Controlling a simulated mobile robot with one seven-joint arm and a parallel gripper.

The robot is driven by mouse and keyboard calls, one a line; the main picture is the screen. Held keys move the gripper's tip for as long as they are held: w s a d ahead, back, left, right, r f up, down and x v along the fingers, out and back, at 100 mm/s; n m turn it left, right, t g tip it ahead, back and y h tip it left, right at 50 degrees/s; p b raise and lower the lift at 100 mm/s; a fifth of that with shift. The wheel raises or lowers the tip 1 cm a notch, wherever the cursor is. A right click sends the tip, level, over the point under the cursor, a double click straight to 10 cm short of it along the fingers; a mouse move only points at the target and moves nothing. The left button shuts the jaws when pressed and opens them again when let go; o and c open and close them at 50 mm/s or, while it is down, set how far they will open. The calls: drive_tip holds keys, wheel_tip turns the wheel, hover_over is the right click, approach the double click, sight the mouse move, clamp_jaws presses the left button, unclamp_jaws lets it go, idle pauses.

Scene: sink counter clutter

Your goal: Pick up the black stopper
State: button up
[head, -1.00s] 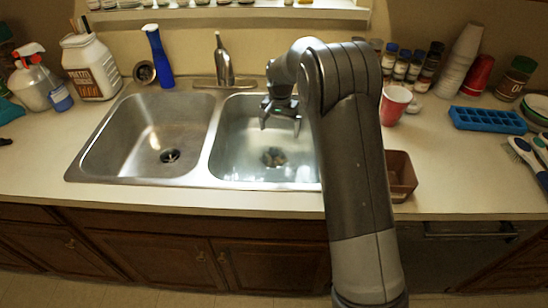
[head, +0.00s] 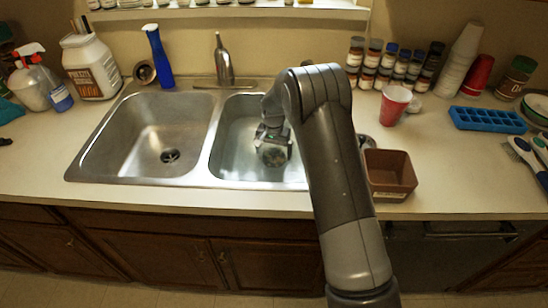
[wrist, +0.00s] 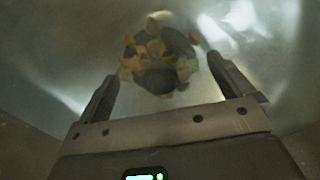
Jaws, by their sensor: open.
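In the wrist view a dark round piece (wrist: 160,75), which looks like the black stopper, lies at the bottom of the right sink basin with orange, brown and green scraps around it. The picture is too blurred to tell it surely from the drain. My gripper (wrist: 162,73) is open, with its fingers apart to the left and right of this spot and nothing between them that I can see held. In the head view my gripper (head: 273,146) is down inside the right basin (head: 232,165), over the drain area, and partly hides it.
The left basin (head: 130,140) is empty except for its dark drain (head: 170,156). The divider and faucet (head: 223,60) stand close to my arm. A brown square container (head: 390,172) and a red cup (head: 395,104) are to the right. A blue spray bottle (head: 158,56) stands behind.

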drive_tip(key=shift+f, duration=0.75)
drive_tip(key=shift+c, duration=0.3)
drive_tip(key=c, duration=1.1)
